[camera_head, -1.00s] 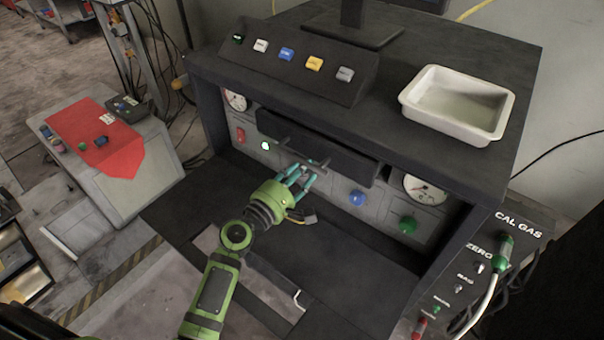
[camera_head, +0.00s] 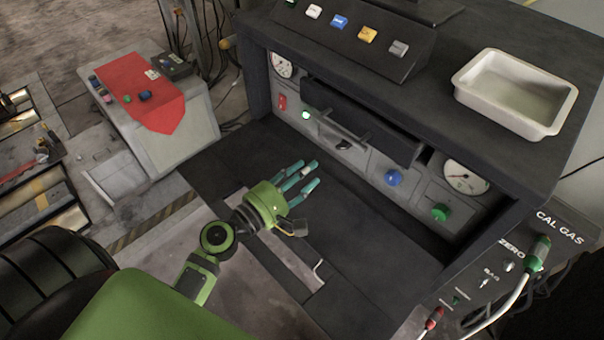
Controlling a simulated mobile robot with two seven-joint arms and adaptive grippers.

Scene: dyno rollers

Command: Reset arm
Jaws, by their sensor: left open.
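My left arm comes in from the lower left, green and black. Its gripper (camera_head: 299,181) has teal fingertips and is open, with nothing seen between the fingers. It hangs over the dark lower shelf of the console (camera_head: 345,215), in front of and apart from the panel. The black drawer front with its bar handle (camera_head: 338,127) is on the panel behind it. A black knob (camera_head: 343,145) shows under the handle. My right gripper is not in view.
A white tray (camera_head: 515,92) sits on the console top, right of a sloped box with coloured buttons (camera_head: 368,34). A cal gas panel (camera_head: 500,270) with a hose is at the right. A grey cabinet with a red cloth (camera_head: 140,92) stands at the left.

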